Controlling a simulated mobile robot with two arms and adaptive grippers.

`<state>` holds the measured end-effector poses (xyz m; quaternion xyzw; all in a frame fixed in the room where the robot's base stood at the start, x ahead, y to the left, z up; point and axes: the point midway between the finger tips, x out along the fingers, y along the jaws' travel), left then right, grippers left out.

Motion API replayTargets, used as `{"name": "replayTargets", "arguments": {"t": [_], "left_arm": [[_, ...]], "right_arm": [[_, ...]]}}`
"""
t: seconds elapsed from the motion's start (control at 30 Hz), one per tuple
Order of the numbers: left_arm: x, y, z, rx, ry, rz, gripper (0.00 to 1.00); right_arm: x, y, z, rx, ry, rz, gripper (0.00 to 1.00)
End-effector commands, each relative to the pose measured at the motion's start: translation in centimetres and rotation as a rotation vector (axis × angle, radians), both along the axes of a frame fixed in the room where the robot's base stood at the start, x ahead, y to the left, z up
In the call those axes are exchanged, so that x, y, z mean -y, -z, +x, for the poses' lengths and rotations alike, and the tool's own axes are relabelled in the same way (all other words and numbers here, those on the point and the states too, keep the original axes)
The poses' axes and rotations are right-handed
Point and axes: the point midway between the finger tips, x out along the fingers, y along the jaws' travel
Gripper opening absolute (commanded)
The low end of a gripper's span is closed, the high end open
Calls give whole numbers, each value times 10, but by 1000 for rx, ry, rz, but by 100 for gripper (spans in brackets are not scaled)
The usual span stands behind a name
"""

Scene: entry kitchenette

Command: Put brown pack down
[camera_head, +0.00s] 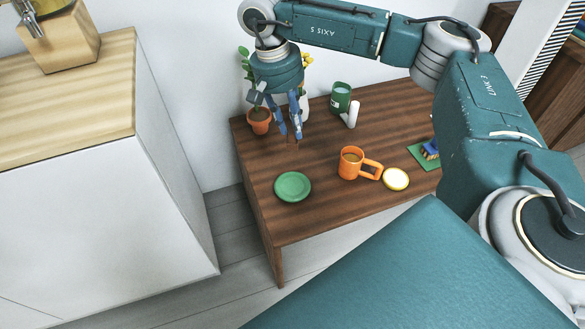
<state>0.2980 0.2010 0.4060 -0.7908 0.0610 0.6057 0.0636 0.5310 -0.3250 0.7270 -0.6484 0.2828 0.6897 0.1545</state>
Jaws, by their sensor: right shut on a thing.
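My right gripper (290,128), with blue fingers pointing down, is over the back left part of the dark brown wooden table (325,207). It is shut on the brown pack. The pack is mostly hidden by the fingers and blends with the brown tabletop, so its outline and whether it touches the table cannot be told. My left gripper is not in view.
A potted plant (259,122) stands just left of the gripper. A green container (341,98) and white cylinder (352,114) stand right of it. A green plate (293,187), orange mug (350,164), yellow-rimmed dish (396,179) and green mat (419,152) lie nearer.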

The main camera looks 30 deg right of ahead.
Motion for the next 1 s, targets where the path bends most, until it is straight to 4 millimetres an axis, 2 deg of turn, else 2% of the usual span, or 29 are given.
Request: {"name": "replayTargets", "arguments": {"t": [0.03, 0.1, 0.4, 0.5, 0.73, 1.0], "left_arm": [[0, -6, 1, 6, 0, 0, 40], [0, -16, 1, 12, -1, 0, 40], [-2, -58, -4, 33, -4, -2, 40], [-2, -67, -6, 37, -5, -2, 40], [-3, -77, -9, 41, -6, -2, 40], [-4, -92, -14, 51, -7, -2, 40]], "right_arm": [[1, 17, -2, -8, 0, -2, 0], [1, 36, -2, -7, 1, -3, 0], [0, 112, -2, -5, 0, -2, 0], [1, 127, -2, -4, 0, -2, 0], [1, 143, -1, -3, -1, -3, 0], [0, 179, -2, -4, -1, -1, 0]]}}
